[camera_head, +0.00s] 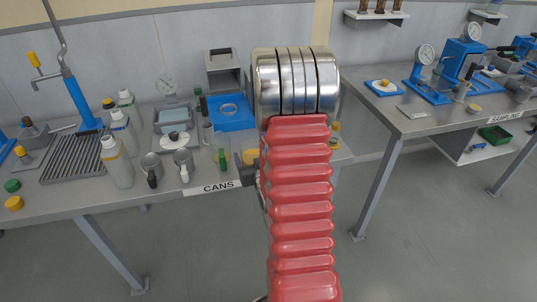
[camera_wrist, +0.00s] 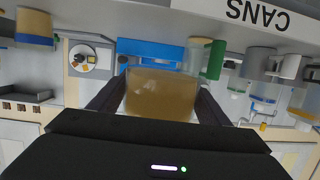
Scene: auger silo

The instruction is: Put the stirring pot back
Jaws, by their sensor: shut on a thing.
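My gripper (camera_wrist: 155,100) is shut on a tan, cup-like pot (camera_wrist: 162,94) in the wrist view, one dark finger on each side. I take it to be the stirring pot; its far end and contents are unclear. In the head view a bit of yellow-tan (camera_head: 250,157) shows beside my red arm, above the front edge of the bench marked CANS. My arm hides most of the gripper there. I cannot tell whether the pot touches the bench.
Grey mugs (camera_head: 183,160), a green cylinder (camera_head: 222,158) and white bottles (camera_head: 116,160) stand left of my gripper. A blue tray (camera_head: 232,124) and a grey box (camera_head: 222,70) are behind. The SAMPLING bench (camera_head: 430,122) stands right, with open floor between.

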